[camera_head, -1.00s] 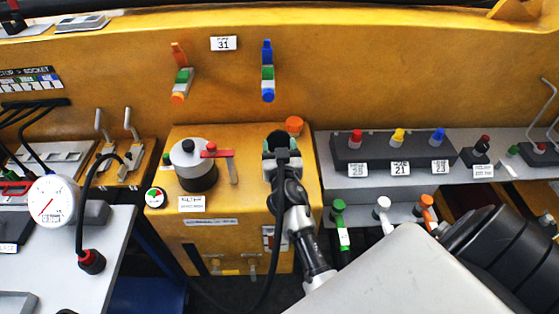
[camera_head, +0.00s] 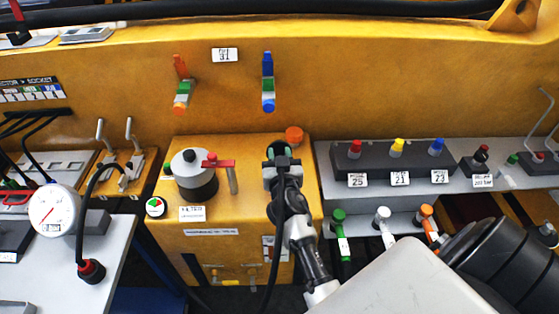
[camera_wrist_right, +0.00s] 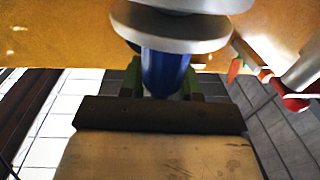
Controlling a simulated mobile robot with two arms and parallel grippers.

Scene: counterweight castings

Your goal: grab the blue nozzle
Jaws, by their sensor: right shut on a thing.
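My right gripper (camera_head: 282,158) is at the top of the yellow box in the head view, just in front of an orange cap. In the right wrist view its green-padded fingers (camera_wrist_right: 163,82) are shut on the blue nozzle (camera_wrist_right: 165,70), a blue cylinder directly beneath a wide grey disc (camera_wrist_right: 172,30). In the head view my gripper hides the blue part. Another blue-topped piece (camera_head: 437,147) stands in the dark rack at the right, apart from the gripper. My left gripper is not in view.
A filter with a red lever (camera_head: 212,163) stands left of my gripper on the yellow box (camera_head: 250,215). The orange cap (camera_head: 294,134) is close behind. The dark rack (camera_head: 375,155) is to the right. A black hose (camera_head: 274,258) hangs beside my right arm.

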